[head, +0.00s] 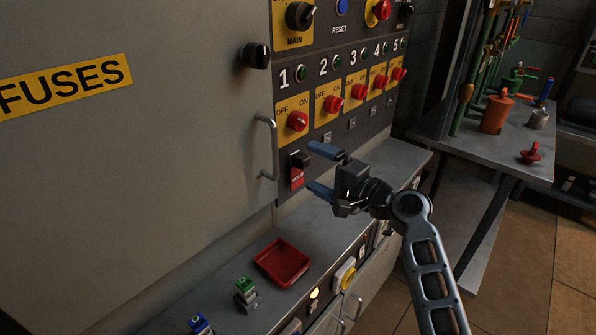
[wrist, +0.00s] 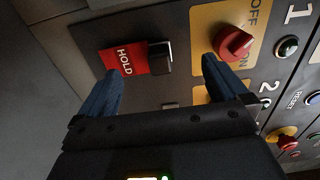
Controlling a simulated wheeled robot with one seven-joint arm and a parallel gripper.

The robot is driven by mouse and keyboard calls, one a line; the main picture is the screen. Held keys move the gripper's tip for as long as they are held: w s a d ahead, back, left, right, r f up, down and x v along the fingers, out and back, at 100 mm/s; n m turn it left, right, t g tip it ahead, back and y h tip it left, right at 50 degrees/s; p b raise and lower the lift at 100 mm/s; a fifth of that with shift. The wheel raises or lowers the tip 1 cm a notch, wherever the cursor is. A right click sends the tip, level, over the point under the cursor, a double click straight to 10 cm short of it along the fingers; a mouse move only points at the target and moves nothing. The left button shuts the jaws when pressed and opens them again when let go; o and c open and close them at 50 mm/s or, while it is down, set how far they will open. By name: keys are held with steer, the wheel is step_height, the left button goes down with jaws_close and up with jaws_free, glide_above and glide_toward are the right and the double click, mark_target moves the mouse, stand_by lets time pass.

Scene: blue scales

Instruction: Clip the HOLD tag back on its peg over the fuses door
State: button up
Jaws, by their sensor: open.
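The red HOLD tag (head: 297,179) hangs against the dark panel below switch 1, under a black clip (head: 301,160). In the wrist view the tag (wrist: 122,58) lies sideways, with the black clip (wrist: 159,57) at its right end. My gripper (head: 314,167) is open, its blue fingers apart and pointing at the panel; in the wrist view (wrist: 161,68) the clip shows between the fingertips, with nothing held. The large grey fuses door (head: 150,160) appears closed at left. A black knob-like part (head: 256,56) sticks out near its right edge; I cannot tell whether it is the peg.
The door handle (head: 267,148) sticks out left of the tag. Red rotary switches (head: 297,121) line the panel above it. A red tray (head: 283,263) and small green (head: 245,288) and blue (head: 199,324) parts sit on the ledge below. A tool bench (head: 480,150) stands right.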

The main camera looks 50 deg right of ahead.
mark_target(307, 165)
steer(key=shift+w+a, duration=0.1)
steer(key=shift+w, duration=1.55)
steer(key=shift+a+f+b, duration=0.1)
steer(key=shift+f+b, duration=0.6)
steer(key=shift+f, duration=0.15)
steer(key=shift+w+a+f, duration=0.1)
steer(key=shift+f, duration=0.15)
steer(key=shift+r, duration=0.25)
steer(key=c, duration=1.5)
